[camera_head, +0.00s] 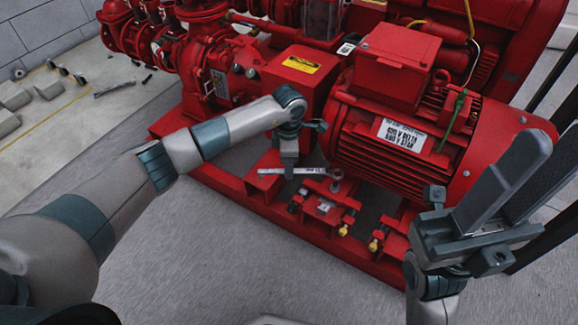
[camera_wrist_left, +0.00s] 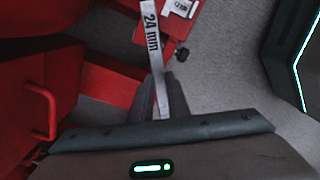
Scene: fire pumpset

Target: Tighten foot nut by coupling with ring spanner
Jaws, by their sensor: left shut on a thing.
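My left gripper (camera_head: 288,168) is low beside the red motor and shut on a flat silver ring spanner (camera_head: 268,171). The spanner lies about level, and its ring end is at the foot nut (camera_head: 336,176) below the motor's near left corner. I cannot tell whether the ring is seated around the nut. In the left wrist view the spanner (camera_wrist_left: 151,32) shows a "24 mm" mark and runs up from between the fingers (camera_wrist_left: 168,95); its ring end is out of frame.
The red motor (camera_head: 440,140) and coupling guard (camera_head: 300,75) stand just behind the left gripper. The red base frame (camera_head: 235,190) runs below, with bolts and yellow-tipped fittings near the foot. Grey floor (camera_head: 210,265) in front is clear. Loose parts lie on the floor far left.

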